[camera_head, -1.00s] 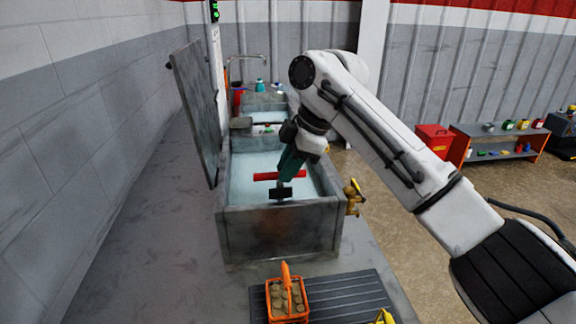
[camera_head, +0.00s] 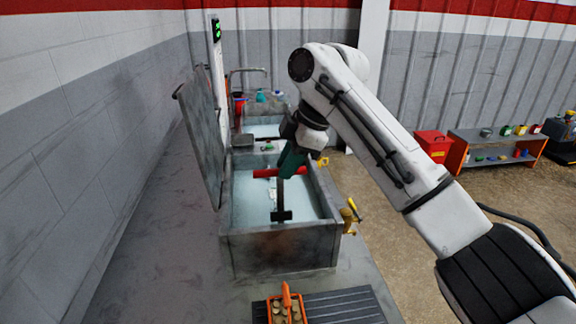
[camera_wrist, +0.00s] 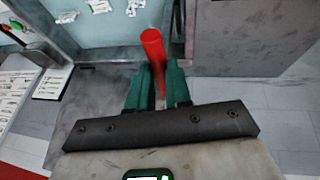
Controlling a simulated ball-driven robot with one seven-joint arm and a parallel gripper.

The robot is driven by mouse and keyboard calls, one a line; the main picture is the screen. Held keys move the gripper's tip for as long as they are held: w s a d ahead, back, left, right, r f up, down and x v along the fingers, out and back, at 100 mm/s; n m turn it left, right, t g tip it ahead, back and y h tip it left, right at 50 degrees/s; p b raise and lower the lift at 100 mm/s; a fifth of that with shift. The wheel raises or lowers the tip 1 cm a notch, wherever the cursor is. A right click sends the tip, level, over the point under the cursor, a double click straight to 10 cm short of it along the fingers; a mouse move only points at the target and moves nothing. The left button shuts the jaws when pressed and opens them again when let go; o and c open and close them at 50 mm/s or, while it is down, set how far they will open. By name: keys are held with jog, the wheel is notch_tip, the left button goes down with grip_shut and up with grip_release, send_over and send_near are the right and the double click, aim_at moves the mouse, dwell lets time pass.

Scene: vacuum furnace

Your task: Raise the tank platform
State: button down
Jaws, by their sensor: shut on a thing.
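The tank (camera_head: 275,250) is an open grey metal box with pale blue liquid inside. A red bar handle (camera_head: 264,173) crosses above it on a dark upright stem (camera_head: 280,195), which runs down to a black block (camera_head: 281,216) over the liquid. My gripper (camera_head: 288,168), with green fingers, is shut on the red handle. In the wrist view the red handle (camera_wrist: 152,45) stands out between the green fingers of my gripper (camera_wrist: 158,88). The platform surface itself cannot be clearly told from the liquid.
A tilted grey lid (camera_head: 203,135) stands along the tank's left side. A brass valve with a yellow handle (camera_head: 351,212) sticks out at the right. An orange basket (camera_head: 286,308) and a dark ribbed mat (camera_head: 345,308) lie in front. A second basin (camera_head: 265,131) is behind.

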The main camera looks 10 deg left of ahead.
notch_tip(320, 180, up, 4)
jog(key=shift+w+r+p, duration=0.1)
jog(key=shift+p, duration=0.85)
jog(key=c, duration=1.3)
grip_release()
jog(key=shift+c, duration=0.2)
jog(key=shift+o, duration=1.4)
jog(key=shift+f, duration=0.2)
jog(key=b+v, duration=0.2)
jog(key=v, duration=0.8)
jog(key=shift+r, duration=0.4)
jog(key=shift+d, duration=0.25)
